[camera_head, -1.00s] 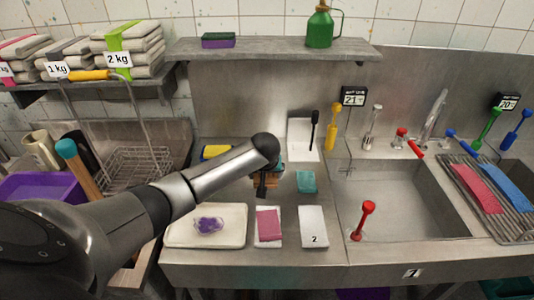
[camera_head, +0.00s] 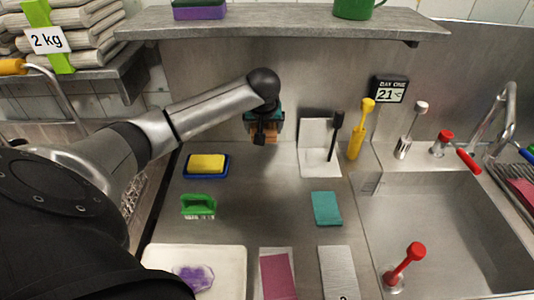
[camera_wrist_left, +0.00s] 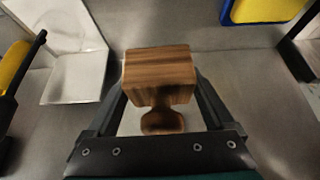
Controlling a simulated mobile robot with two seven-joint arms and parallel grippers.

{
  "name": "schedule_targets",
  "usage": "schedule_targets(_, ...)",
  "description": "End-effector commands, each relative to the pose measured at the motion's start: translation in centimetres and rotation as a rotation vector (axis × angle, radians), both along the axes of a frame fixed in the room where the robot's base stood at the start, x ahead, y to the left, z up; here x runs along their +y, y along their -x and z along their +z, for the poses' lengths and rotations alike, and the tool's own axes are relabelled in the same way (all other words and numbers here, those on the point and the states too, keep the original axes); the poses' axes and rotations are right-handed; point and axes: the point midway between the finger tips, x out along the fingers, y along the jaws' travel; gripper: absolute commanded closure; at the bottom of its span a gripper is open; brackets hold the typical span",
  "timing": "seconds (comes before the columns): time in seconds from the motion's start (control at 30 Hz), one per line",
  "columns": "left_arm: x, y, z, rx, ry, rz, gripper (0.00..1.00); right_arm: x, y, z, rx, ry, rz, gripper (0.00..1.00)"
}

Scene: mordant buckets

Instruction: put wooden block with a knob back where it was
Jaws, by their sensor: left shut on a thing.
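My left gripper (camera_head: 263,134) is shut on the wooden block with a knob (camera_head: 273,130), near the back wall of the counter. The block is mostly hidden behind the gripper in the head view. In the left wrist view the brown striped block (camera_wrist_left: 160,72) sits between the two fingers, with its round knob (camera_wrist_left: 162,121) toward the gripper's palm. Bare steel counter shows around it. I cannot tell whether the block touches the counter. My right gripper is not in view.
A white angled stand (camera_head: 316,160) with a black-handled tool is to the right. A yellow sponge on a blue dish (camera_head: 206,164) and a green brush (camera_head: 198,205) lie in front left. A teal pad (camera_head: 327,208) lies front right. The middle counter is clear.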

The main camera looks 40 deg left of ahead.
Motion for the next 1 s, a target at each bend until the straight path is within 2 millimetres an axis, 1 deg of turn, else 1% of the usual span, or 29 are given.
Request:
schedule_targets(0.1,0.0,0.2,-2.3,0.007,-0.001,0.001,0.77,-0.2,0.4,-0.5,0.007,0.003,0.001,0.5)
schedule_targets(0.2,0.1,0.2,-4.2,0.006,-0.002,0.001,0.77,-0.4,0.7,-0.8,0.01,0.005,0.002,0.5)
schedule_targets(0.3,0.0,0.1,-5.5,0.004,-0.001,0.001,0.77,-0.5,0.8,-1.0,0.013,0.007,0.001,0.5)
schedule_targets(0.47,0.0,0.1,-6.6,0.004,-0.001,0.001,0.77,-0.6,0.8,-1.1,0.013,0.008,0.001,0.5)
schedule_targets(0.67,0.1,0.2,-9.4,0.004,-0.002,0.0,0.77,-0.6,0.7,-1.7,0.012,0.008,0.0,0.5)
schedule_targets(0.73,0.0,0.1,-9.8,0.003,-0.001,-0.001,0.77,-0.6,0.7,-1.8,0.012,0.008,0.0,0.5)
schedule_targets(1.0,0.0,0.1,-9.8,0.002,-0.002,-0.001,0.77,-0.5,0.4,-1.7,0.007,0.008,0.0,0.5)
